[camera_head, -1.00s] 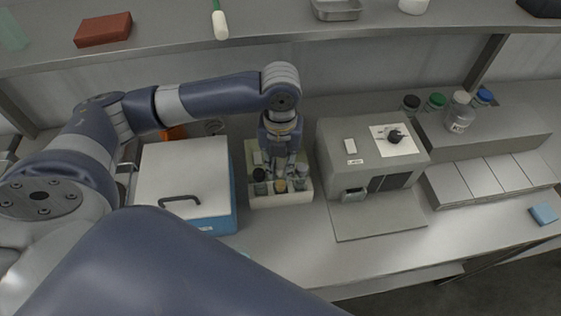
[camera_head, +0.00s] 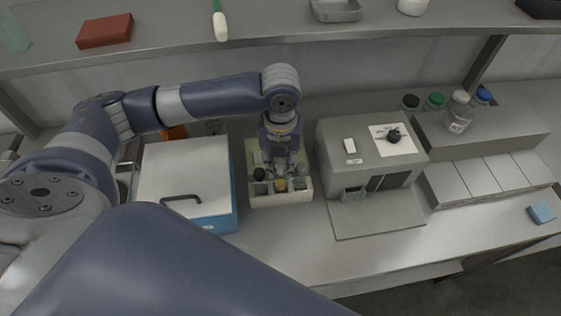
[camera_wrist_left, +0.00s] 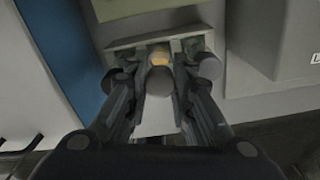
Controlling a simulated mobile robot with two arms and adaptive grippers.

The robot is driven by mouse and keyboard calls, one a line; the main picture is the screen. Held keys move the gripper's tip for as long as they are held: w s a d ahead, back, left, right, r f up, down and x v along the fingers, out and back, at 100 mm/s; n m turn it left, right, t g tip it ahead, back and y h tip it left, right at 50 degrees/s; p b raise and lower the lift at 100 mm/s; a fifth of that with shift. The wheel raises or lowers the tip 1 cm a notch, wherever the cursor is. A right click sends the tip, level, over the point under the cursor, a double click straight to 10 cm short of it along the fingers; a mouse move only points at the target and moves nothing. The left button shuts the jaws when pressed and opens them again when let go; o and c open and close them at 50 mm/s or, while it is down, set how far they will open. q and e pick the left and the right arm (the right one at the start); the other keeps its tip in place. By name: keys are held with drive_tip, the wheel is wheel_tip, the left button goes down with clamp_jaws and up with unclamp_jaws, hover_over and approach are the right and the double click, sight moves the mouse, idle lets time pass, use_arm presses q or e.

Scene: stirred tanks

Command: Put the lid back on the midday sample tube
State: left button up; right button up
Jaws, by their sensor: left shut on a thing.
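A pale sample rack (camera_head: 307,198) stands on the bench between the blue-sided box and the grey instrument. It holds several tubes: one with a black top (camera_head: 259,174) at the left, one showing yellow (camera_head: 281,185) in the middle, one with a grey top (camera_head: 300,170) at the right. My left gripper (camera_head: 280,168) points down over the middle of the rack. In the left wrist view its fingers are shut on a round grey lid (camera_wrist_left: 160,82), with the yellow tube (camera_wrist_left: 160,58) showing just beyond it. I cannot tell whether lid and tube touch. My right gripper is out of view.
The blue-sided box (camera_head: 185,180) with a handled white top stands close left of the rack. The grey instrument (camera_head: 340,140) stands close right. Several capped bottles (camera_head: 437,101) are at the back right. The bench in front of the rack is clear.

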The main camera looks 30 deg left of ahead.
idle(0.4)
use_arm(q)
drive_tip(key=o, duration=1.2)
drive_tip(key=shift+o, duration=0.2)
drive_tip(key=shift+r, duration=0.15)
wheel_tip(320, 180, up, 5)
drive_tip(key=p, duration=0.6)
drive_tip(key=shift+r+p, duration=0.65)
drive_tip(key=shift+r, duration=0.25)
drive_tip(key=shift+c, duration=0.5)
clamp_jaws()
